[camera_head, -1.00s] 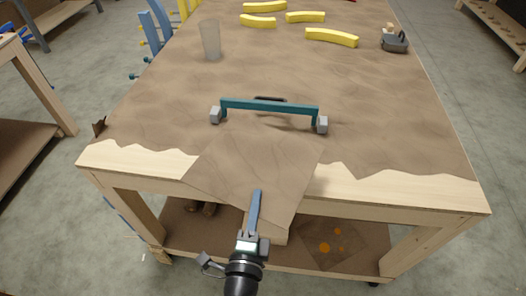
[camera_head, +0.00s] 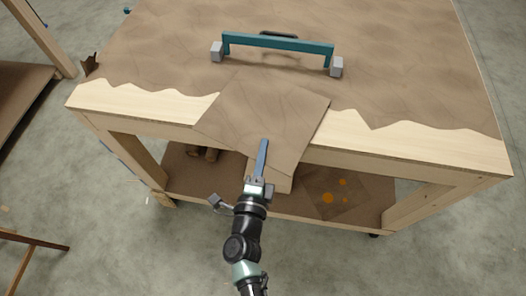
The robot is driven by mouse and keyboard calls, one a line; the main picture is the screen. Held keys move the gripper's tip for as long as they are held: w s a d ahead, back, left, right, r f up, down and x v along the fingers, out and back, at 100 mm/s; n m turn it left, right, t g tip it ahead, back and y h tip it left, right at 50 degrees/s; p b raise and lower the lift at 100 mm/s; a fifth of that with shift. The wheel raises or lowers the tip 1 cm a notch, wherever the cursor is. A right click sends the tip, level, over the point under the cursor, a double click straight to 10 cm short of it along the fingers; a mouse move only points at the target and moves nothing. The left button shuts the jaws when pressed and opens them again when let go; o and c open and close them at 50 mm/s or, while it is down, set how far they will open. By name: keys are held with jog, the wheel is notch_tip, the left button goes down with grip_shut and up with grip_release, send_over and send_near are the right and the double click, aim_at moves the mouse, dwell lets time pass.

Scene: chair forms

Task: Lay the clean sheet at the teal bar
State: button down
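The clean sheet (camera_head: 255,112) is plain brown paper. It lies over the table's front edge, its far part on the tabletop and its near part hanging out in front. The teal bar (camera_head: 278,44) stands on grey end blocks, beyond the sheet's far edge and apart from it. My gripper (camera_head: 262,160) is at the near part of the sheet. One blue finger lies flat on top of the paper; the other is hidden underneath. It looks shut on the sheet.
Torn brown paper covers the table (camera_head: 420,138), leaving pale bare wood along the front. A brown sheet with orange spots (camera_head: 340,195) and brown rolls (camera_head: 203,153) lie on the lower shelf. A dark scrap (camera_head: 90,65) sits at the left corner.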

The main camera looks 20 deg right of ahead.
jog(key=shift+f, duration=0.25)
jog(key=shift+f, duration=0.15)
jog(key=c, duration=1.1)
grip_release()
jog(key=shift+r, duration=0.2)
